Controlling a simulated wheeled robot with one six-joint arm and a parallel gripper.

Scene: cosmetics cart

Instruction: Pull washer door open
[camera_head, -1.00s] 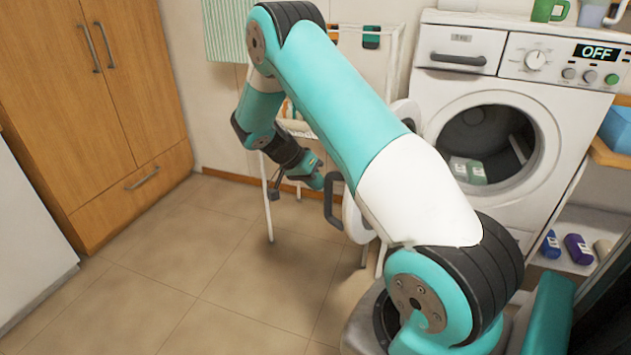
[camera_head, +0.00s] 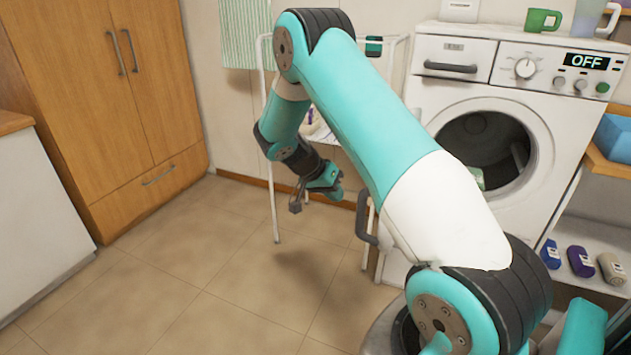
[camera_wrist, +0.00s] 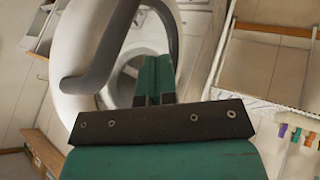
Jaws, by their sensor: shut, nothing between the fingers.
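The white washer (camera_head: 470,95) stands at the right in the head view, with its round opening (camera_head: 490,150) uncovered. Its door is swung out to the left, mostly hidden behind my arm; its grey handle (camera_head: 364,218) shows left of my arm. In the wrist view the white door ring (camera_wrist: 75,55) and curved grey handle (camera_wrist: 120,50) are at the upper left. My gripper (camera_head: 334,191) is shut and empty, left of the handle and apart from it in the head view. Its teal fingers (camera_wrist: 154,82) lie together, right of the handle in the wrist view.
A white wire rack (camera_head: 268,120) stands against the wall behind my arm. A wooden cabinet (camera_head: 105,90) and a white unit (camera_head: 40,220) are at the left. The tiled floor (camera_head: 220,270) is clear.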

